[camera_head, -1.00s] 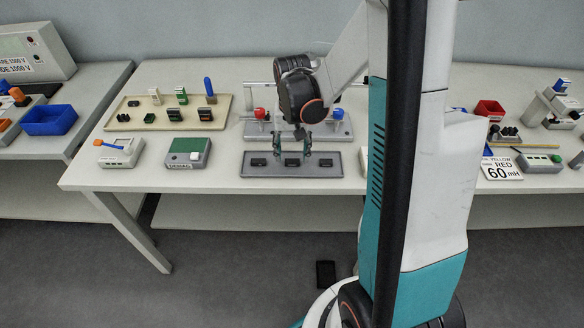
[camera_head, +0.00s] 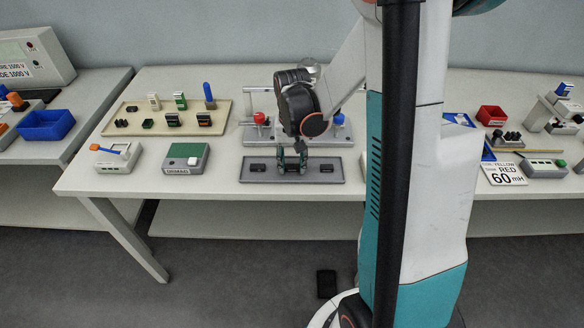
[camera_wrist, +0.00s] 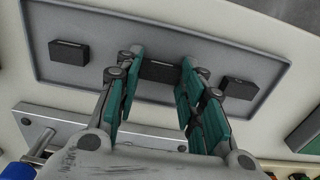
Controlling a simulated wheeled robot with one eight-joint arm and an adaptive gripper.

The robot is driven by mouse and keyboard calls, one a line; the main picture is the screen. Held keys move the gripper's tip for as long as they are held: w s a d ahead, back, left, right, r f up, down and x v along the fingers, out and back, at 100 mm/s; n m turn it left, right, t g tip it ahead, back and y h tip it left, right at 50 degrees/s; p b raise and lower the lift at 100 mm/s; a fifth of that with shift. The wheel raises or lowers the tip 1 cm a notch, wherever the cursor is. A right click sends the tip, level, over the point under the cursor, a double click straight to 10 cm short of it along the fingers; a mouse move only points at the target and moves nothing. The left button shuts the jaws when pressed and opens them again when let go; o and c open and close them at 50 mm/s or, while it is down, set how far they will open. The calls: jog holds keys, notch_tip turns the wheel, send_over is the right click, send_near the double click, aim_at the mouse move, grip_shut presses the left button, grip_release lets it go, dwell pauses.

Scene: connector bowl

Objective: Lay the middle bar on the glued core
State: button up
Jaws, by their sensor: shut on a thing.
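The middle bar (camera_wrist: 160,70) is a small black block between two similar bars on the grey tray (camera_head: 330,173). My gripper (camera_wrist: 162,62) has its teal fingers closed on the ends of this bar. In the head view, my gripper (camera_head: 292,166) is low over the middle of the tray. I cannot tell whether the bar is clear of the tray floor. The other bars, one on the left (camera_wrist: 69,52) and one on the right (camera_wrist: 238,88), lie apart from the fingers. I cannot make out the glued core; my wrist hides part of the fixture behind.
Behind the tray stands a grey fixture (camera_head: 258,138) with a red knob (camera_head: 259,118) and a blue knob (camera_head: 338,119). A cream tray (camera_head: 132,130) with several small parts lies left. A green-topped box (camera_head: 186,157) stands left of the grey tray.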

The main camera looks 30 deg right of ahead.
aim_at(292, 166)
jog(key=shift+r+p, duration=1.75)
jog(key=shift+r, duration=0.75)
jog(key=shift+f, duration=0.1)
